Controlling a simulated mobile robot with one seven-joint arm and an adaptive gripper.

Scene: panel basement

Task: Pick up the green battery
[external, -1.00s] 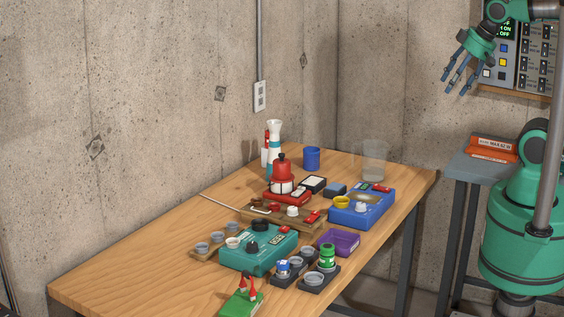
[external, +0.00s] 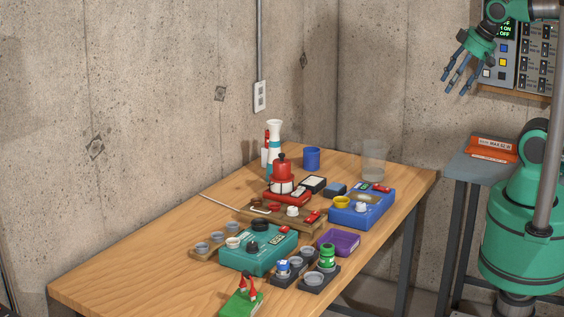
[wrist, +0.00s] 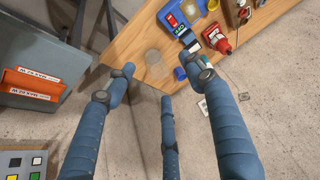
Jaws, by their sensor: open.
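The green battery (external: 327,256) is a short green cylinder with a pale band. It stands upright in a dark holder (external: 322,276) near the table's front right edge in the external view. A blue-and-white battery (external: 283,268) sits in the holder to its left. I cannot make out the green battery in the wrist view. My gripper (external: 458,82) is open and empty, high to the right of the table and well apart from the battery. Its blue fingers spread wide in the wrist view (wrist: 165,85), over the table's corner.
The wooden table (external: 130,275) holds a teal box (external: 240,260), a purple tray (external: 348,240), a blue device (external: 350,212) and a clear glass (external: 374,160). A grey side table (external: 470,170) bears an orange box (external: 490,148). The table's left end is clear.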

